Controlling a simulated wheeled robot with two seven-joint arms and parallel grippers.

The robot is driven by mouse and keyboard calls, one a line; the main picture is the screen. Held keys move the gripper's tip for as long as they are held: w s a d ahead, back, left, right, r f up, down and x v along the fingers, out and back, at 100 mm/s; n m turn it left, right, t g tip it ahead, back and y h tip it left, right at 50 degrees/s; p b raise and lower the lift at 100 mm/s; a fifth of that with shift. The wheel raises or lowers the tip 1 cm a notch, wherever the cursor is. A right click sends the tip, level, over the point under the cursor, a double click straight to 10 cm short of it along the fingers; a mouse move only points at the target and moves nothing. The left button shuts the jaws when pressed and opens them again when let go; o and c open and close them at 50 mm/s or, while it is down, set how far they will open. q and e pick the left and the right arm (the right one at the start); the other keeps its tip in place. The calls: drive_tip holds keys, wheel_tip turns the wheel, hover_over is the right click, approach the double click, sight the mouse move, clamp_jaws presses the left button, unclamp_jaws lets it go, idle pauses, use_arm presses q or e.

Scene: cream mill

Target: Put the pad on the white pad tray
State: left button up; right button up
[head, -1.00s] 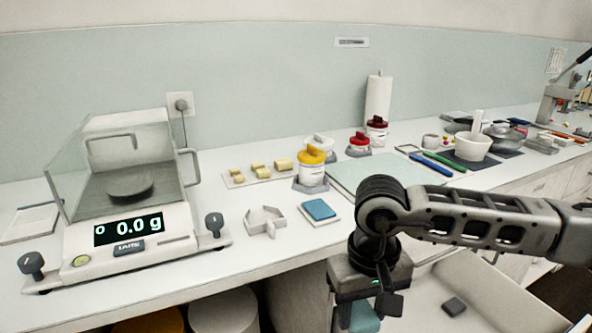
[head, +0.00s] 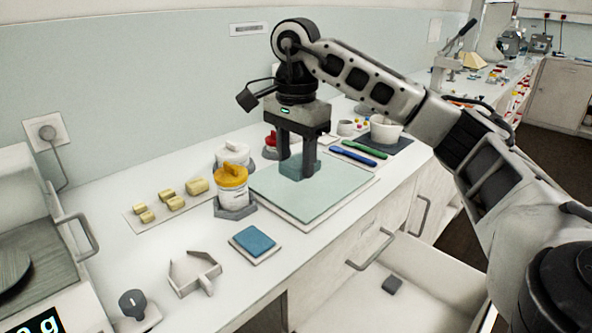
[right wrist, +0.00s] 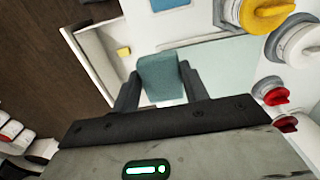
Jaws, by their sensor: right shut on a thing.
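My right gripper (head: 298,170) points down over the pale green mat (head: 340,190) and is shut on a teal block-shaped pad (head: 312,168). In the right wrist view the pad (right wrist: 163,78) sits between the two dark fingers. I cannot tell whether its underside touches the mat. A small white tray (head: 264,259) lies nearer the front edge, left of the mat, with a flat blue square pad (head: 254,240) on it. The blue pad also shows at the top of the right wrist view (right wrist: 170,3). My left gripper is not in view.
A yellow-lidded jar (head: 232,188) stands left of the mat. A white angular holder (head: 192,272) and a balance (head: 30,290) are further left. Blue and green tools (head: 355,152) and a white mortar (head: 385,130) are behind right. An open drawer (head: 430,270) juts out below the counter.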

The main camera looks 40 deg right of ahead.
drive_tip(key=w+d+f+p, duration=0.2)
drive_tip(key=w+d+f, duration=0.1)
drive_tip(key=w+d, duration=0.25)
hover_over(298, 193)
wheel_tip(298, 193, down, 6)
drive_tip(key=shift+s+a+f, duration=0.1)
drive_tip(key=shift+f+p, duration=0.3)
drive_tip(key=shift+f, duration=1.45)
drive_tip(key=shift+f, duration=0.1)
drive_tip(key=o, duration=1)
